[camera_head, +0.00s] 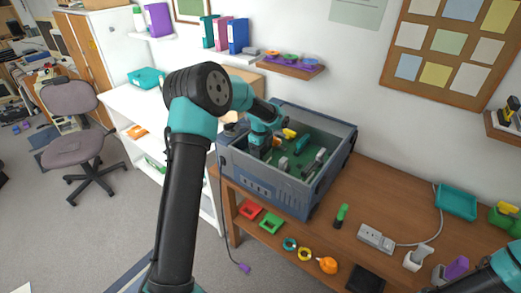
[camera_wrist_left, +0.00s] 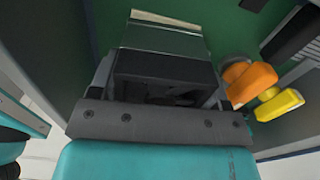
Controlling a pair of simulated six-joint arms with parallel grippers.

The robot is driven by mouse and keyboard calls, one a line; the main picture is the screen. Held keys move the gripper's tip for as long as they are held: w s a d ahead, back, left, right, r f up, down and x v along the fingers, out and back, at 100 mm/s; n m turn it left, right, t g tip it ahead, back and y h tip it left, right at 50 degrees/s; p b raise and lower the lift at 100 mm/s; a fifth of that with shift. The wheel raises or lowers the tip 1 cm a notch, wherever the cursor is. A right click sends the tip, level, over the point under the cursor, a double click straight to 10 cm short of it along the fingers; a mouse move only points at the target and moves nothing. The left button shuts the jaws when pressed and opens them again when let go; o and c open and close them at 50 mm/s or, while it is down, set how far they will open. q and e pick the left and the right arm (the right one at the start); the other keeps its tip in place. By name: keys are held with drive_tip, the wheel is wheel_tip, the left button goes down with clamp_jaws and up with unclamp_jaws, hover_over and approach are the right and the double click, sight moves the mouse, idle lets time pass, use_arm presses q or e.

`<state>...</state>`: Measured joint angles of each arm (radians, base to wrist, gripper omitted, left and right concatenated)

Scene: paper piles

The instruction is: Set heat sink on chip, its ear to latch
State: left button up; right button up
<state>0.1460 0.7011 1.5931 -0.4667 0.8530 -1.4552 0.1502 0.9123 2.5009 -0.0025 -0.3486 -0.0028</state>
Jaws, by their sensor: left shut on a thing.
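My left gripper (camera_head: 259,150) reaches down into the grey-blue computer case (camera_head: 265,190), near its left end. In the left wrist view its dark jaws (camera_wrist_left: 165,80) are shut on a silvery block with a pale far edge, which I take to be the heat sink (camera_wrist_left: 165,38). The block is over or close to the green board (camera_wrist_left: 225,35); I cannot tell whether it touches. The chip and the latch cannot be made out, and the ear is not clear. My right arm shows only as a link at the lower right; its gripper is not visible.
An orange part (camera_wrist_left: 250,82) and a yellow part (camera_wrist_left: 280,104) stand close to the right of the jaws in the left wrist view. The case walls surround the gripper. A green-handled tool (camera_head: 341,216) and a power strip (camera_head: 375,238) lie on the wooden bench.

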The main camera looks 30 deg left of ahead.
use_arm(q)
drive_tip(key=shift+f, duration=0.3)
drive_tip(key=o, duration=1.1)
wheel_tip(320, 180, up, 17)
drive_tip(key=shift+r, duration=0.15)
idle(0.3)
